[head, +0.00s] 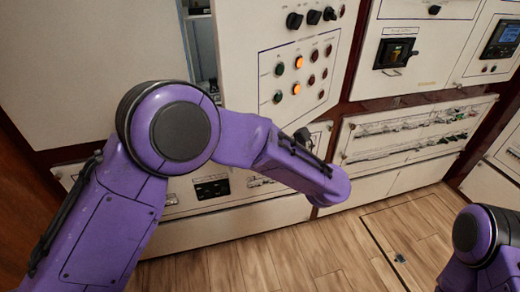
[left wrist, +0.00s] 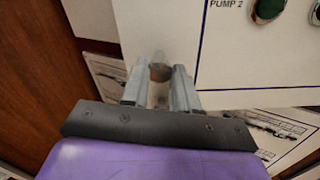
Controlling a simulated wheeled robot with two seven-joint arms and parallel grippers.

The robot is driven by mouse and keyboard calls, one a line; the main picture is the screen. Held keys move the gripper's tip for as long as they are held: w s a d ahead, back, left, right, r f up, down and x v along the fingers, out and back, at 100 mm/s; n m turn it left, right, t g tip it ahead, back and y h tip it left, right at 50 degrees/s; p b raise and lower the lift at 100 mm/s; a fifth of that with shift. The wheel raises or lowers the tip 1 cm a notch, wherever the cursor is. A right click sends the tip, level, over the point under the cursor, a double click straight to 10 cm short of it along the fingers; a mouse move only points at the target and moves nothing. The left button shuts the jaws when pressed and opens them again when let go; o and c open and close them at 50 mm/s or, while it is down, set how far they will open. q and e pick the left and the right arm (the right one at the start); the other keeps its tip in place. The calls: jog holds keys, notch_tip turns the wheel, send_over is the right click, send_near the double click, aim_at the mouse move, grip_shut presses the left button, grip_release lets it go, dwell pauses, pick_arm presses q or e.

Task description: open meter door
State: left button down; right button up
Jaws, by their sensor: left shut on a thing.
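A white door panel (head: 262,40) with dark knobs, green buttons and lit orange lamps stands out at an angle from the cabinet front in the head view. A gap (head: 201,45) shows along its left side. In the left wrist view the panel (left wrist: 160,22) carries a "PUMP 2" label, and a round brownish knob (left wrist: 160,70) sits near its lower left corner. My left gripper (left wrist: 160,82) is shut on this knob, a finger on each side. My right gripper is out of view.
A wide blank white panel (head: 85,60) is left of the gap. Lower white panels with breaker rows (head: 410,130) run along the base. A panel with a dark switch (head: 395,53) and a meter screen (head: 503,37) are at the right. The wooden floor (head: 300,250) is clear in front.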

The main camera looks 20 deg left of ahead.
pick_arm(q)
jog(key=shift+s+d, duration=0.15)
jog(key=shift+d, duration=0.25)
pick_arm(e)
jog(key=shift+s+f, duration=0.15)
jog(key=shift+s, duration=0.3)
pick_arm(q)
jog(key=c, duration=0.8)
grip_release()
jog(key=shift+c, duration=0.2)
jog(key=shift+r, duration=0.1)
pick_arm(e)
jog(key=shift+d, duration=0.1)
pick_arm(q)
jog(key=s+d+r+b, duration=0.3)
jog(key=s+r+b, duration=0.2)
jog(key=s+r, duration=0.8)
jog(key=shift+s+d, duration=0.3)
jog(key=shift+s, duration=0.05)
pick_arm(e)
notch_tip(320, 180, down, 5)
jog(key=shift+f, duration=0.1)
pick_arm(q)
jog(key=shift+w+f, duration=0.1)
jog(key=shift+f, duration=0.05)
jog(key=shift+c, duration=0.2)
